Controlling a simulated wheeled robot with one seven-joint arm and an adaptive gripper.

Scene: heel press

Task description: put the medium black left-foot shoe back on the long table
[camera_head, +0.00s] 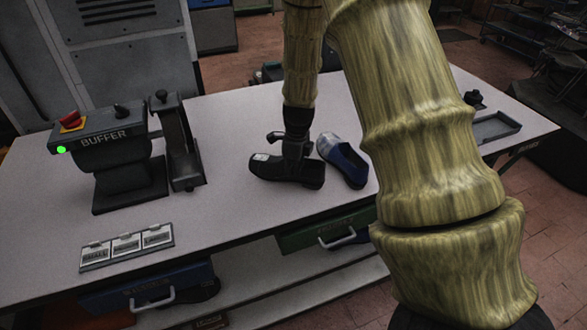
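A black shoe (309,177) is on the long table (240,222), near the middle, with its sole at the tabletop. Its size and whether it is for the left foot cannot be read from here. My gripper (283,151) points down at the shoe and overlaps its upper part. The fingers are dark against the dark shoe, so I cannot tell whether they are closed on it. My arm covers part of the table to the right. A blue shoe (343,162) with a grey part lies just right of the black shoe, very close to it.
A buffer machine (118,160) with a red button and green light stands at the left, a dark upright device (180,145) beside it. A size-label plate (127,246) lies at the front left. A grey tray (492,127) sits at the right end. The tabletop between labels and shoes is clear.

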